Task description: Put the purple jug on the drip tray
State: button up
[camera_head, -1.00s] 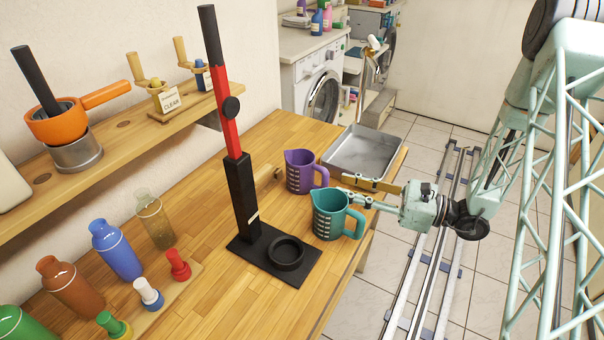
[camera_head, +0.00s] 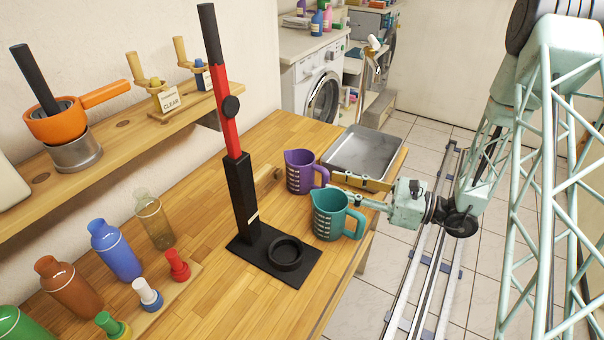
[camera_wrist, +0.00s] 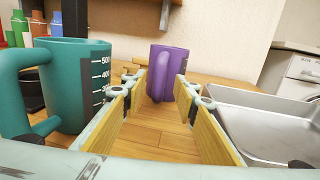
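The purple jug (camera_head: 301,171) stands upright on the wooden counter, behind the teal jug. It also shows straight ahead in the wrist view (camera_wrist: 171,66), its handle towards me. My gripper (camera_head: 343,186) is low over the counter, just right of the jugs. In the wrist view its yellow-padded fingers (camera_wrist: 159,92) are apart and empty, with the purple jug framed between and beyond their tips. I cannot tell if the handle is between them. The shallow grey metal tray (camera_head: 361,150), apparently the drip tray, lies at the counter's right end; it is also at right in the wrist view (camera_wrist: 262,125).
The teal jug (camera_head: 329,217) stands close left of my gripper, near in the wrist view (camera_wrist: 70,85). A black stand (camera_head: 241,190) with a ringed base rises left of the jugs. Bottles and a peg board occupy the front left. Bare wood lies between the jugs and tray.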

aim_at(325, 181)
jog(key=shift+b+x, duration=0.35)
jog(key=shift+x, duration=1.65)
jog(key=shift+c, duration=0.4)
grip_shut()
jog(key=shift+r, duration=0.1)
jog(key=shift+r+p, duration=1.05)
jog(key=shift+r, duration=3.85)
